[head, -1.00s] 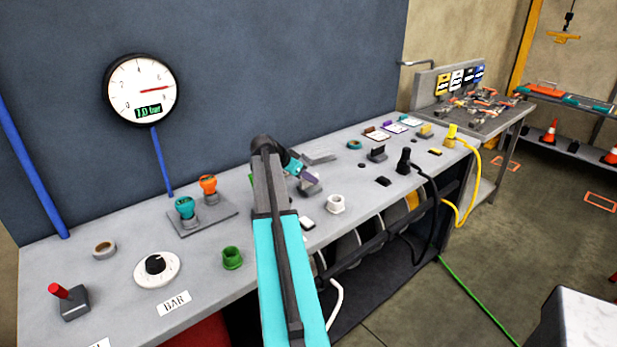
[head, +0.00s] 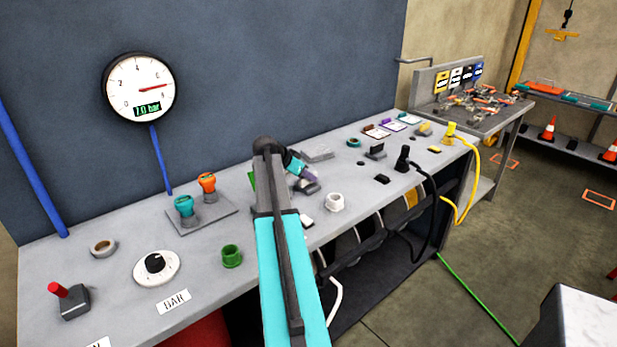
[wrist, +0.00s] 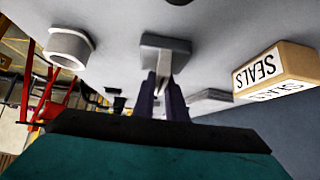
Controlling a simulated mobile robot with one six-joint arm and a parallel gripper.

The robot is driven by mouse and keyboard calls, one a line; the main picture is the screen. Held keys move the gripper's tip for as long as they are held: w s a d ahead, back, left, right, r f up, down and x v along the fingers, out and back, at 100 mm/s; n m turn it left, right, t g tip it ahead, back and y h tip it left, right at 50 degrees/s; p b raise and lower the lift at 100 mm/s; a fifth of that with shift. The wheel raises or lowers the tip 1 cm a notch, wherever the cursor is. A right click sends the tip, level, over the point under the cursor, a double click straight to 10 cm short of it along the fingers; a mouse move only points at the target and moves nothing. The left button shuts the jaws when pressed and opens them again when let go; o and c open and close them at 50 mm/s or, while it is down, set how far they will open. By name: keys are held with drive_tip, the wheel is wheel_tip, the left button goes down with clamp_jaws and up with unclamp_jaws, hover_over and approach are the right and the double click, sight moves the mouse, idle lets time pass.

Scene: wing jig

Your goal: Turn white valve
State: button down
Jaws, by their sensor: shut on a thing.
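The white valve is a grey block (wrist: 168,42) with a pale flat handle (wrist: 163,66), seen close up in the wrist view. My gripper (wrist: 162,80) has its dark purple fingers shut on this handle, one on each side. In the head view the valve's grey base (head: 306,187) sits on the bench, with my gripper (head: 311,175) right over it. The fingers and the arm hide most of the handle there.
A white ring-shaped socket (head: 335,202) stands close by on the bench (head: 210,305). A box marked SEALS (wrist: 272,72) is on the other side. A black-handled valve (head: 376,152) and a black plug (head: 403,158) stand farther right. A gauge (head: 139,87) hangs on the wall.

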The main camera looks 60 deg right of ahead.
drive_tip(key=shift+n, duration=0.3)
drive_tip(key=shift+s+n+t+b, duration=0.1)
drive_tip(key=shift+n+t+b, duration=0.85)
drive_tip(key=shift+n+t, duration=2.25)
drive_tip(key=shift+n, duration=0.7)
drive_tip(key=shift+n+t+y, duration=0.9)
drive_tip(key=shift+n+t, duration=0.3)
drive_tip(key=shift+n, duration=0.5)
drive_tip(key=shift+d+n+t+y+b, duration=0.1)
drive_tip(key=shift+n+t+y+b, duration=0.4)
drive_tip(key=shift+n+y+b, duration=0.5)
drive_tip(key=shift+d+n+t+y+b, duration=0.1)
drive_tip(key=shift+n+t+y+b, duration=0.45)
drive_tip(key=shift+n, duration=0.75)
drive_tip(key=shift+a+n+t+y+b, duration=0.15)
drive_tip(key=shift+n+t+y+b, duration=0.15)
drive_tip(key=shift+n+b, duration=0.35)
drive_tip(key=shift+n+y, duration=0.25)
drive_tip(key=shift+a, duration=0.1)
